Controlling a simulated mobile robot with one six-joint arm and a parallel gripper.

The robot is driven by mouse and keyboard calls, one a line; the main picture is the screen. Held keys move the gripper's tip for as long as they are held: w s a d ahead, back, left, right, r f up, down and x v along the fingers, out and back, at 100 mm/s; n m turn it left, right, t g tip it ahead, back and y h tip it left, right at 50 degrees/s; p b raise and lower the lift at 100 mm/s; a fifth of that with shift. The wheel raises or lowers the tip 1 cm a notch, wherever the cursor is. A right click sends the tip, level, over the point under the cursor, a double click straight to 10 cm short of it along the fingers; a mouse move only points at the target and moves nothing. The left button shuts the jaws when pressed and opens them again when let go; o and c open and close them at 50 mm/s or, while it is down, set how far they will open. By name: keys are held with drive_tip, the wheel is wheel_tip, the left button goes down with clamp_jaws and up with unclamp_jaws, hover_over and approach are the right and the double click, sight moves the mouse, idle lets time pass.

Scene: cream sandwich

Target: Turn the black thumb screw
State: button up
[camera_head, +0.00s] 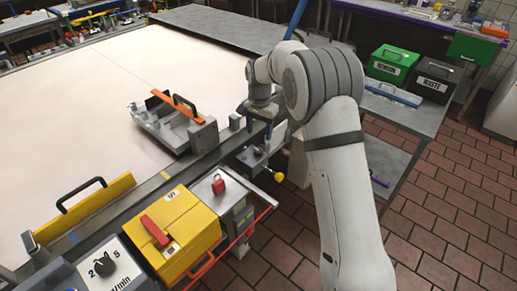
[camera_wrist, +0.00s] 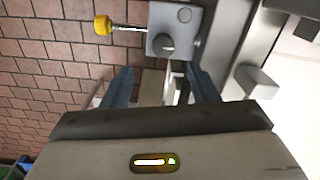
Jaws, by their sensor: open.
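In the wrist view, a small dark grey-black round knob (camera_wrist: 165,46), which looks like the thumb screw, sits on a light grey block (camera_wrist: 186,17). My gripper (camera_wrist: 158,75) is open and empty, with one blue-grey finger on each side. The knob lies beyond the fingertips, roughly between their lines, and I see no contact. In the head view my gripper (camera_head: 260,118) is over the bench edge, above a grey clamp-like bracket (camera_head: 252,157). The thumb screw cannot be made out clearly there.
A yellow-knobbed rod (camera_wrist: 103,26) sticks out left of the block; its yellow knob (camera_head: 279,177) shows in the head view. A grey fixture with an orange bar (camera_head: 175,102) stands left of my gripper.

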sight(259, 150)
drive_tip(key=shift+w+a+f, duration=0.1)
drive_tip(key=shift+a+f, duration=0.1)
drive_tip(key=shift+f, duration=0.65)
wheel_tip(259, 150, down, 7)
drive_tip(key=shift+r+p, duration=0.15)
drive_tip(key=shift+p, duration=0.5)
drive_tip(key=shift+c, duration=0.4)
drive_tip(key=c, duration=0.9)
